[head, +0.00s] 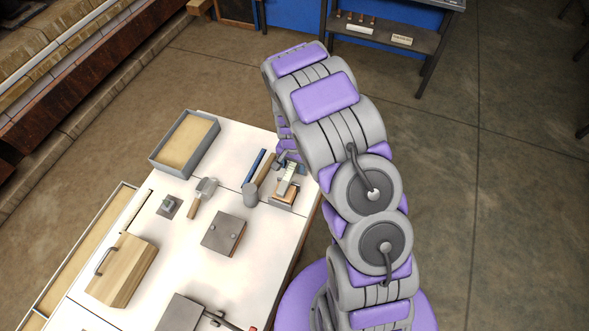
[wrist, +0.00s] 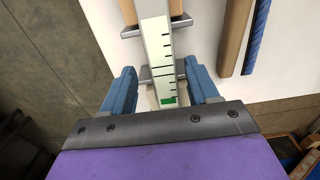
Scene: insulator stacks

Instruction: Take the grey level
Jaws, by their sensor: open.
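A pale grey bar with black graduation marks and a green patch (wrist: 158,55), which looks like the grey level, lies lengthwise between my fingers in the wrist view. It rests across dark metal brackets (wrist: 181,22). In the head view the level (head: 287,176) lies on a small stand (head: 283,196) at the table's right edge, partly hidden by my arm. My gripper (wrist: 159,68) is open, with one blue finger on each side of the level's near end and gaps visible beside it. Whether the fingertips reach below its top cannot be told.
A wooden handle (wrist: 232,35) and a blue rod (wrist: 257,38) lie close to the right of the level in the wrist view.

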